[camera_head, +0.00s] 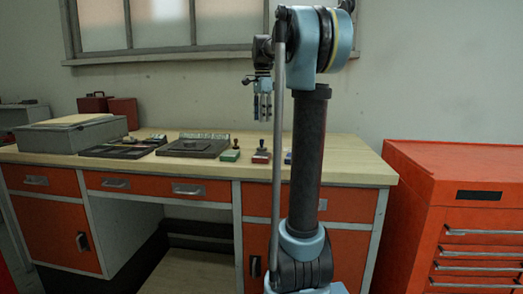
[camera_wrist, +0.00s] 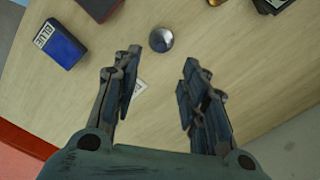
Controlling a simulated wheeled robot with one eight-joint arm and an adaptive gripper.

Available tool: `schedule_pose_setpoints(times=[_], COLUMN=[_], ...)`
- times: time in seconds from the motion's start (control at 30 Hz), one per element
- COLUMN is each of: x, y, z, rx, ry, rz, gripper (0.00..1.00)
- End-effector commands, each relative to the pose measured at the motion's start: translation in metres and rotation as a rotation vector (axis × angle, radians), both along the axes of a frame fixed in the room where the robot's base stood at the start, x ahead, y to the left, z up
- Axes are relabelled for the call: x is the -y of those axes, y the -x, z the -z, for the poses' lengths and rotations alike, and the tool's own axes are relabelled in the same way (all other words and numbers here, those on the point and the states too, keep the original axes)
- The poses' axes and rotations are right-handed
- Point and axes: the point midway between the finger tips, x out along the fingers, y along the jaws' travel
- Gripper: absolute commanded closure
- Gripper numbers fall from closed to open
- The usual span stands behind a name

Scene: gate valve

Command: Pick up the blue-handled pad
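A blue block-shaped pad (camera_wrist: 60,43) with a white label reading "BLUE" lies on the wooden table, at upper left in the wrist view. In the head view a small blue piece (camera_head: 288,157) shows beside my arm, which partly hides it. I cannot make out a handle on the blue pad. My gripper (camera_wrist: 156,84) is open and empty above the table, with the blue pad outside its fingers to the left. In the head view my gripper (camera_head: 262,106) hangs pointing down above the pads.
A red pad (camera_head: 261,156) and a green pad (camera_head: 230,154) with upright handles stand left of the blue piece. A shiny round knob (camera_wrist: 161,40) lies beyond the fingertips. Dark trays (camera_head: 195,147) lie farther left.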

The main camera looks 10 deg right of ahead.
Motion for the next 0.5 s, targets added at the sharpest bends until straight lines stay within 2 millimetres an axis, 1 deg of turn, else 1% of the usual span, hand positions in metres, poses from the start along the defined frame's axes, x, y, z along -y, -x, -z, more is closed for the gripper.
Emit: schedule_pose_setpoints(times=[0.03, 0.1, 0.3, 0.5], x=[0.000, -0.001, -0.002, -0.002], y=[0.000, 0.000, 0.000, 0.000], z=[0.009, 0.022, 0.052, 0.064], rx=[0.000, 0.000, 0.000, 0.000], ry=[0.000, 0.000, 0.000, 0.000], rz=[0.000, -0.001, -0.003, -0.003], gripper=[0.60, 0.60, 0.60, 0.60])
